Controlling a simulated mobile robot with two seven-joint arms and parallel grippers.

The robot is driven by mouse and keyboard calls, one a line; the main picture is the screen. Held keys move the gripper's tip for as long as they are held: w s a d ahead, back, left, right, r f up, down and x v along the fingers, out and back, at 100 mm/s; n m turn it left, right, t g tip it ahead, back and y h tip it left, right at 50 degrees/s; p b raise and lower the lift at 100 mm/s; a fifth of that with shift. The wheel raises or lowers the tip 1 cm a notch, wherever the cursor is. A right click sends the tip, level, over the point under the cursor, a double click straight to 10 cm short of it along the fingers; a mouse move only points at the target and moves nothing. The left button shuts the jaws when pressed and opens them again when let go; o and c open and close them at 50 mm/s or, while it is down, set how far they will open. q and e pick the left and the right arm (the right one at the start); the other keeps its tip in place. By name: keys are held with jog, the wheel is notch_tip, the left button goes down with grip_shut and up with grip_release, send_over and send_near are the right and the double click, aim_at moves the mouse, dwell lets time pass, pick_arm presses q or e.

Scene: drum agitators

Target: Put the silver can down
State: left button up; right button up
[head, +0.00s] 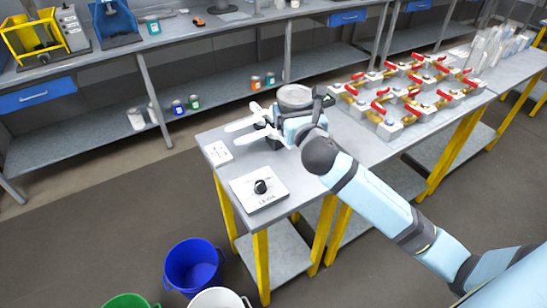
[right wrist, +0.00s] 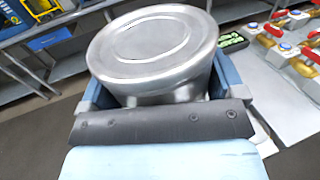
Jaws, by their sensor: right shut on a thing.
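The silver can (head: 294,97) is at the left part of the grey table (head: 222,178), in my right gripper. My right gripper (head: 272,125) is shut on it. In the right wrist view the can (right wrist: 155,45) fills the upper middle, with its round lid facing the camera and slightly tilted. The gripper's jaws (right wrist: 155,100) flank it on both sides. The can's bottom is hidden by the gripper, so I cannot tell whether it touches the table. My left gripper is not in view.
Rows of brass valves with red handles (head: 410,90) stand to the right. Blue (head: 193,265), white (head: 218,299) and green (head: 128,301) buckets stand on the floor.

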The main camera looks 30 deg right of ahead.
jog(key=shift+w+d+r, duration=0.25)
jog(key=shift+w+d, duration=0.15)
jog(key=shift+w, duration=0.05)
jog(key=shift+d+f+h, duration=0.1)
jog(key=shift+f+h, duration=0.2)
jog(key=shift+f, duration=0.05)
notch_tip(320, 180, down, 19)
jog(key=b, duration=0.4)
jog(key=shift+r, duration=0.2)
jog(key=shift+f, duration=0.1)
jog(key=o, duration=0.9)
